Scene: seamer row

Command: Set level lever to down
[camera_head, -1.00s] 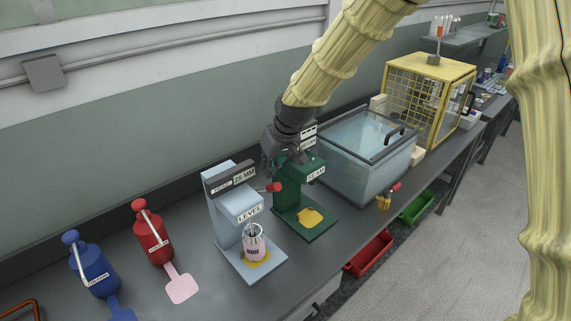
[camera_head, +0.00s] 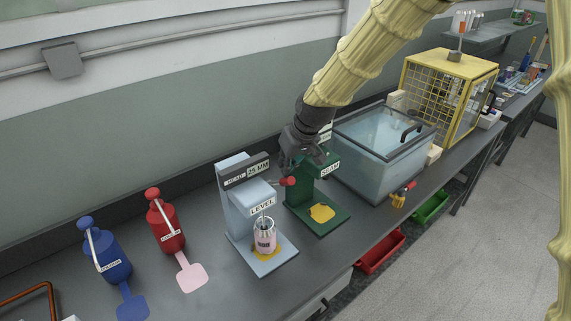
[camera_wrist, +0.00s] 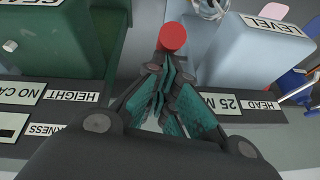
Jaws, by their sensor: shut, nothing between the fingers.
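The level machine (camera_head: 246,205) is a light grey-blue press labelled LEVEL, with a pink and silver can (camera_head: 264,238) standing on the yellow patch of its base. Its lever ends in a red knob (camera_head: 288,181) on the machine's right side, towards the green machine. In the wrist view the red knob (camera_wrist: 173,38) is just beyond my fingertips, with the level machine's body (camera_wrist: 245,50) to the right. My gripper (camera_wrist: 170,85) is shut and empty, close to the knob; whether it touches cannot be told. In the head view my gripper (camera_head: 290,160) is above and behind the knob.
The green SEAM machine (camera_head: 322,190) stands close on the right, leaving a narrow gap. Red (camera_head: 166,227) and blue (camera_head: 108,257) pump bottles stand left. A glass-lidded box (camera_head: 385,150) and a yellow cage (camera_head: 445,95) stand further right.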

